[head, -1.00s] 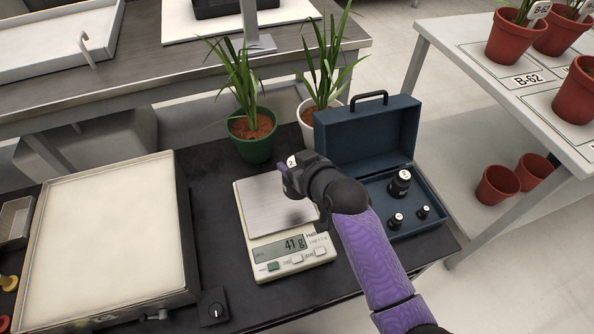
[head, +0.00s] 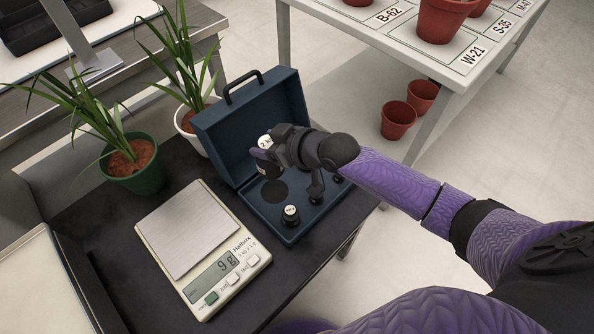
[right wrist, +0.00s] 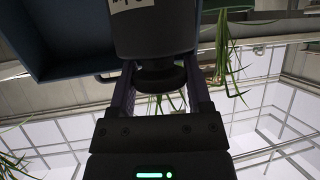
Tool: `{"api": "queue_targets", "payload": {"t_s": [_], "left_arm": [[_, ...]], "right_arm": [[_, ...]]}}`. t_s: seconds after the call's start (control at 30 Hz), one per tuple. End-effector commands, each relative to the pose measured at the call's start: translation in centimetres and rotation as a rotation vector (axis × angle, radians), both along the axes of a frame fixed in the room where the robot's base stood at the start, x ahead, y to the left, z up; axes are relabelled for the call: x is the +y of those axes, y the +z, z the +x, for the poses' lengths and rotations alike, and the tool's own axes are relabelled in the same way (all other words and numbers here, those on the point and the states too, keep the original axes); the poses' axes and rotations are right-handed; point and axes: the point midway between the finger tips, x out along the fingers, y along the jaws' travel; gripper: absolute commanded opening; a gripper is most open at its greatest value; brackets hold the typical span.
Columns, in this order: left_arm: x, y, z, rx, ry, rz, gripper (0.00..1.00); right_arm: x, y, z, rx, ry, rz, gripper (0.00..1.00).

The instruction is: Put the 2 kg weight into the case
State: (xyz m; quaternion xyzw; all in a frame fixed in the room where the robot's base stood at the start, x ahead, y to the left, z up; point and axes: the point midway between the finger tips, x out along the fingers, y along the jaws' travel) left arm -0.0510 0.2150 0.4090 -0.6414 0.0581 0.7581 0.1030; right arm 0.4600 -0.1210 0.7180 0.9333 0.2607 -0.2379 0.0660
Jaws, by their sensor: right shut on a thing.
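The 2 kg weight (head: 264,142), black with a white top label, is held in my right gripper (head: 268,152) over the open blue case (head: 253,197). In the right wrist view the dark weight (right wrist: 155,25) sits between the two fingers, its knob near the palm. A dark round recess (head: 275,191) shows in the case floor just below it. A smaller black weight (head: 291,215) stands in the front part of the case; others there are partly hidden behind my gripper. My left gripper is not in view.
The scale (head: 192,240) stands left of the case, its plate empty and its display reading 9 g. A green-potted plant (head: 133,167) and a white-potted plant (head: 190,130) stand behind. The case lid (head: 240,110) is raised at the back.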

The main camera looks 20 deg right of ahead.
Motion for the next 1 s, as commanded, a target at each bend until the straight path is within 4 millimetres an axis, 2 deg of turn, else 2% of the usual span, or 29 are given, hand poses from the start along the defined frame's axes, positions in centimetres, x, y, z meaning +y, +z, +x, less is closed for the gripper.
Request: {"api": "queue_targets", "payload": {"t_s": [0.3, 0.47, 0.6, 1.0], "left_arm": [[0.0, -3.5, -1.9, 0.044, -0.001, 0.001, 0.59], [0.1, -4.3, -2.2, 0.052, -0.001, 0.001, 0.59], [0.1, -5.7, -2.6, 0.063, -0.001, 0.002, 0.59], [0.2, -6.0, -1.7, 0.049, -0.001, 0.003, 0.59]], "right_arm": [[0.0, -5.8, 0.1, -0.003, -0.001, 0.004, 0.0], [-0.1, -7.3, 0.1, -0.005, 0.0, 0.004, 0.0], [0.0, -9.6, 0.1, -0.003, -0.001, 0.004, 0.0], [0.0, -9.7, 0.1, -0.008, 0.0, 0.004, 0.0]]}}
